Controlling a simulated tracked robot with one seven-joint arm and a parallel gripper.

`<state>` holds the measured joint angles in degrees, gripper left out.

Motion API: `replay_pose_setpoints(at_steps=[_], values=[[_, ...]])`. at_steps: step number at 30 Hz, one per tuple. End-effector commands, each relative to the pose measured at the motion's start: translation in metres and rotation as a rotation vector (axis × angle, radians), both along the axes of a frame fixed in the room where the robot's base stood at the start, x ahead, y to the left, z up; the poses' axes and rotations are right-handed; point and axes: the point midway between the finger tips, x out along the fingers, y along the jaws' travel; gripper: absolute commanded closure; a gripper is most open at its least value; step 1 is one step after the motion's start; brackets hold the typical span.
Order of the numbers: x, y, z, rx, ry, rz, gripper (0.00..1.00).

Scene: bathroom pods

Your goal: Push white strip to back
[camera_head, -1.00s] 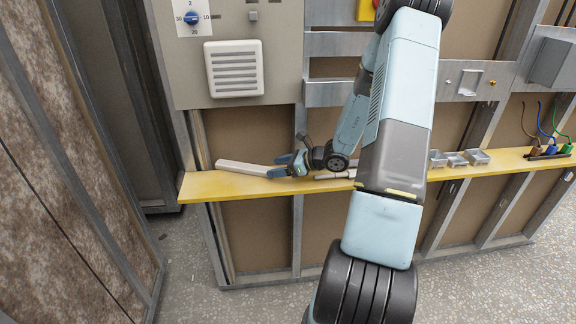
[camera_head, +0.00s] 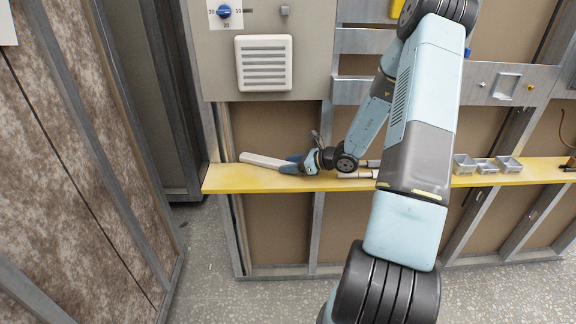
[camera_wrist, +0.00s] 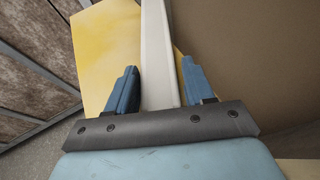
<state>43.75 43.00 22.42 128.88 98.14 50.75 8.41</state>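The white strip (camera_head: 262,160) is a long pale bar over the left end of the yellow shelf (camera_head: 240,181). In the head view it slants, its far left end close to the back panel and its right end at my gripper (camera_head: 291,162). In the wrist view the strip (camera_wrist: 156,50) runs between the two blue fingers of my gripper (camera_wrist: 159,80), its near end close to the palm. The left finger is very close to the strip. A narrow gap shows on the right side, so the fingers look open around it. Whether the strip touches the shelf is unclear.
Light rods (camera_head: 358,176) lie on the shelf right of my gripper. Small metal boxes (camera_head: 487,165) stand farther right. A white vent (camera_head: 264,63) is on the panel above. A brown wall (camera_head: 70,150) stands at the left, with floor between.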

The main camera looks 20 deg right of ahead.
Motion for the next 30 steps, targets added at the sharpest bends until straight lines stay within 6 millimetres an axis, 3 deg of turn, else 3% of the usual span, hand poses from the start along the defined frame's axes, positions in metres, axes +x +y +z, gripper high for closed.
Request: replay_pose_setpoints(at_steps=[11, 12, 18, 21, 30], values=[[-0.0001, -0.0001, 0.0001, 0.0, 0.0, 0.0, 0.84], [0.0, -0.0002, 0.0001, 0.0, 0.0, 0.0, 0.51], [0.0, -0.0001, 0.0, 0.0, 0.0, 0.0, 0.32], [-0.0001, -0.0001, 0.0, 0.0, 0.0, 0.0, 0.24], [-0.0017, -0.0025, 0.0014, 0.0, 0.0, -0.001, 0.24]])
